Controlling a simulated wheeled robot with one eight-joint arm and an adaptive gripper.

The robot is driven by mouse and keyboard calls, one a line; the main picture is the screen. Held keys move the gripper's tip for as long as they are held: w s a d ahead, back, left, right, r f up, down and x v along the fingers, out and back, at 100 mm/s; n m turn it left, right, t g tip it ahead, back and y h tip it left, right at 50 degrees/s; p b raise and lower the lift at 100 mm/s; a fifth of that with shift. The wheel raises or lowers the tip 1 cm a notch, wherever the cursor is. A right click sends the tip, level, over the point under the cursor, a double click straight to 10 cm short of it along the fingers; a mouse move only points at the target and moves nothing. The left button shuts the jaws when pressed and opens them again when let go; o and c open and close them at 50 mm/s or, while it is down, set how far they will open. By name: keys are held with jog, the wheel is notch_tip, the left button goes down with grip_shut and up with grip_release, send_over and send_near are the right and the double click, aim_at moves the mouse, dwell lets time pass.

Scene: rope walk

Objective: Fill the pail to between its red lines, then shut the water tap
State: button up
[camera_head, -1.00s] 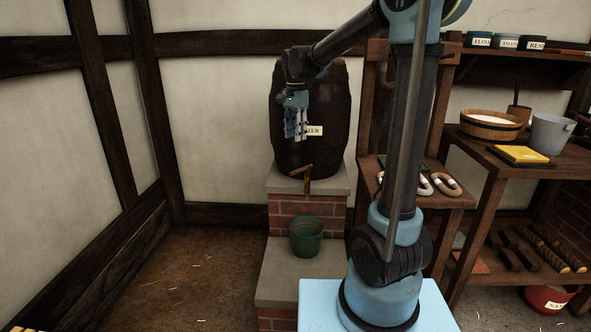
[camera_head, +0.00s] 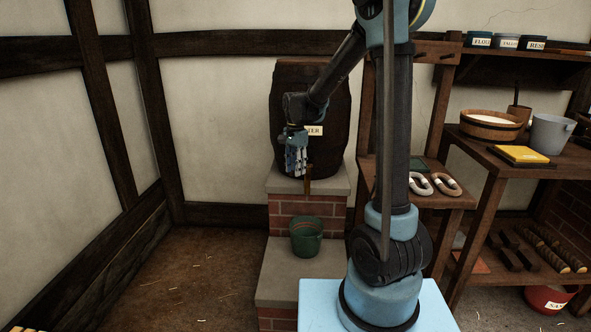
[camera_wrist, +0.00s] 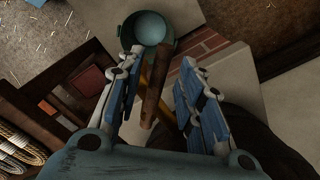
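The dark wooden water barrel (camera_head: 336,100) stands on a brick and stone pedestal, its label partly covered by my gripper. The tap (camera_head: 308,184) projects low on its front, and its brown wooden part also shows in the wrist view (camera_wrist: 157,88). My gripper (camera_head: 297,172) is in front of the barrel beside the tap. In the wrist view its fingers (camera_wrist: 156,70) are apart, with the tap's wooden part between them. The green pail (camera_head: 306,238) stands upright on the lower stone step under the tap.
The stone step (camera_head: 280,282) carries the pail. The floor on the left is open.

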jog(key=shift+f, duration=0.2)
grip_shut()
